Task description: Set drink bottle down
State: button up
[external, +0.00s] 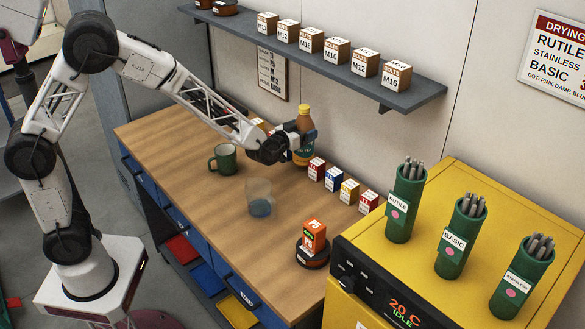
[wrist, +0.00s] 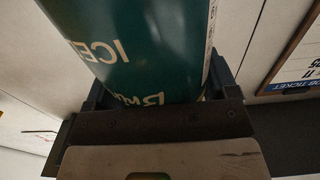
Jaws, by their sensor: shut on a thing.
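The drink bottle (external: 305,122) has a yellow cap, an amber neck and a dark teal label. It is upright at the back of the wooden bench, in front of the wall. My gripper (external: 296,146) reaches it from the left and is shut on its body. In the wrist view the teal bottle (wrist: 140,45) with pale lettering fills the upper middle, between the dark jaws (wrist: 155,95). I cannot tell whether the bottle's base touches the bench top.
A green mug (external: 224,159) and a clear tumbler (external: 260,197) stand on the bench (external: 180,165). Several small labelled boxes (external: 333,178) line the back edge. An orange box (external: 314,235) sits on a dark round base. A shelf (external: 400,90) hangs above; a yellow oven (external: 440,200) stands right.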

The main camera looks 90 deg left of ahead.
aim_at(299, 119)
jog(key=shift+f, duration=1)
jog(key=o, duration=1.1)
jog(key=s+d+r, duration=0.2)
jog(key=r, duration=0.1)
jog(key=s+d+r, duration=0.1)
jog(key=r, duration=0.1)
jog(key=shift+s+d+r, duration=0.15)
jog(key=shift+s+d, duration=0.1)
jog(key=shift+s, duration=0.05)
jog(key=shift+r, duration=0.95)
